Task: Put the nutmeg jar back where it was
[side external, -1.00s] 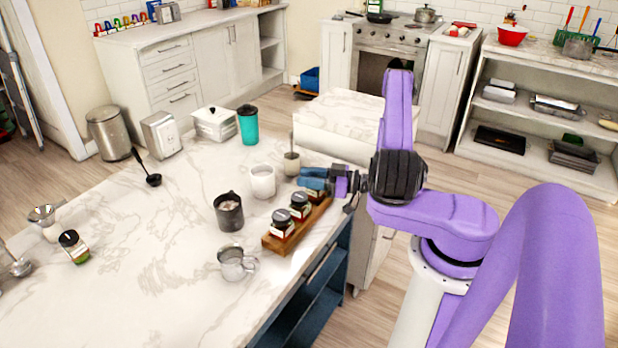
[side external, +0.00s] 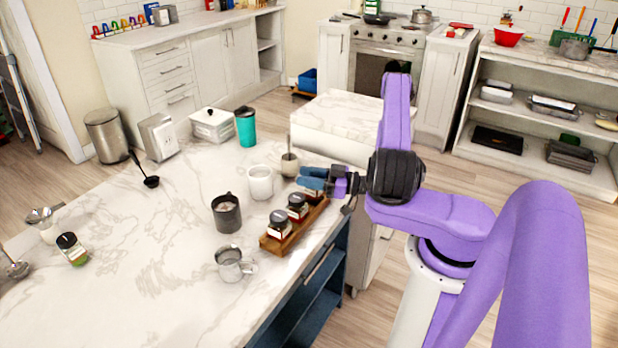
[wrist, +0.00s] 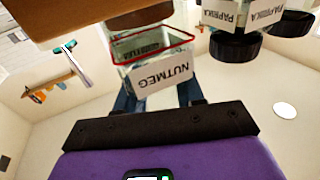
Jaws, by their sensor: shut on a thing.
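My gripper (side external: 313,180) has blue fingers and is shut on this jar, at the far end of the wooden spice rack (side external: 268,242). The fingers mostly hide the jar in the side view. Whether the jar rests on the rack is unclear. Two paprika jars (wrist: 235,20) with black lids show beside it; the rack's jars (side external: 279,224) (side external: 298,207) stand upright in the side view.
A white mug (side external: 260,182), dark mug (side external: 226,213), metal pitcher (side external: 230,264) and utensil cup (side external: 290,164) stand close to the rack. Another jar (side external: 72,249) stands at the counter's left. The counter's middle left is clear. The rack lies near the counter's right edge.

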